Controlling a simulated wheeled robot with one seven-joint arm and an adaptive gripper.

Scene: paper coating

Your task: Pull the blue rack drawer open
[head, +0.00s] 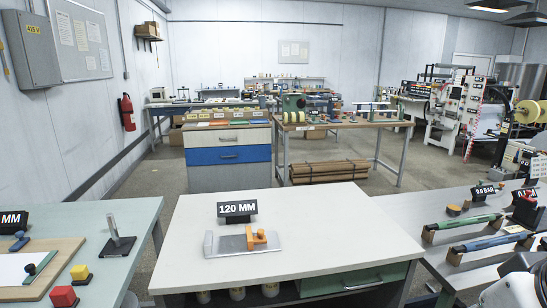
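The blue drawer (204,156) is the wide middle front of a drawer cabinet (230,178) standing beyond the near white table. It has a small handle at its middle. The lower part of the cabinet is partly hidden by the near table. My gripper is not in view.
A white-topped table (310,225) with a 120 MM sign (237,209) stands between me and the cabinet. A green-topped bench (130,217) is at the left. A workbench (345,125) stands right of the cabinet. Bare floor (165,178) shows left of the cabinet.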

